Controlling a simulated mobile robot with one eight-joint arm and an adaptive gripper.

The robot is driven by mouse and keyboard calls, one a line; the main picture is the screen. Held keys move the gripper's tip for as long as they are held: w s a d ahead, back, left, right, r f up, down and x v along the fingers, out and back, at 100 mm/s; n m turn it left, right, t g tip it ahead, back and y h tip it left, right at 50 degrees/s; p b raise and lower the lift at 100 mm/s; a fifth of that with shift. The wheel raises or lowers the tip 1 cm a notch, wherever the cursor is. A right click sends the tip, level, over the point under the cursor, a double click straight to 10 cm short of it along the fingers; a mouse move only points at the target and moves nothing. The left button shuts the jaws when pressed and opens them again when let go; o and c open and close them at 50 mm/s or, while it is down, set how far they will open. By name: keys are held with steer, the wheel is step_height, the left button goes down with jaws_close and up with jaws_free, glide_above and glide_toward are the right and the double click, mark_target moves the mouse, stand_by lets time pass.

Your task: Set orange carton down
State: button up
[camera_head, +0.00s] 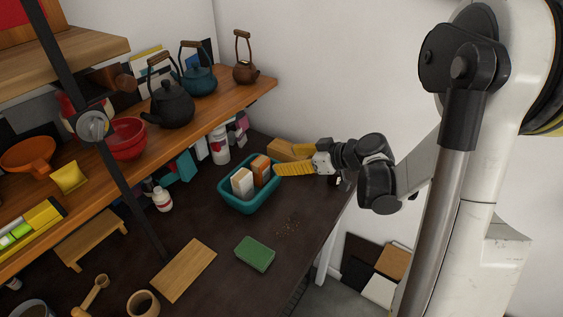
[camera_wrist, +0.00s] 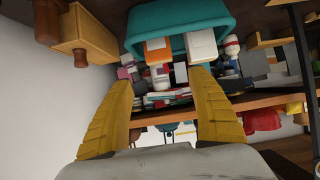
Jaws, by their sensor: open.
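The orange carton (camera_head: 261,169) stands inside a teal bin (camera_head: 240,206) on the dark table, beside a white carton (camera_head: 242,183). My gripper (camera_head: 278,169) is at the bin's right edge, its yellow fingers pointing left toward the orange carton. In the wrist view, which looks upside down, the yellow fingers (camera_wrist: 162,82) are spread apart with nothing between them. The orange carton (camera_wrist: 157,51) shows just past the fingertips, the white carton (camera_wrist: 202,47) beside it and the teal bin (camera_wrist: 165,18) around them. The lower parts of both cartons are hidden by the bin in the head view.
A wooden box (camera_head: 285,150) lies behind my gripper near the wall. A green sponge (camera_head: 255,254) and a wooden board (camera_head: 185,270) lie in front. White bottles (camera_head: 219,145) stand left of the bin. A wooden shelf with kettles (camera_head: 172,105) overhangs the table's back.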

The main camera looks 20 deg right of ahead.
steer(key=s+a+r+m+g+h, duration=0.1)
steer(key=s+a+r+m+h, duration=0.1)
steer(key=s, duration=0.5)
steer(key=s+a+r+m+h, duration=0.2)
steer(key=s, duration=0.5)
steer(key=s+a+r+m+g+h, duration=0.1)
steer(key=s+a+r+m+h, duration=0.1)
steer(key=s, duration=0.5)
steer(key=shift+s+r+m+g+h, duration=0.2)
steer(key=shift+r+m+g+h, duration=0.1)
steer(key=shift+r+m+h, duration=0.25)
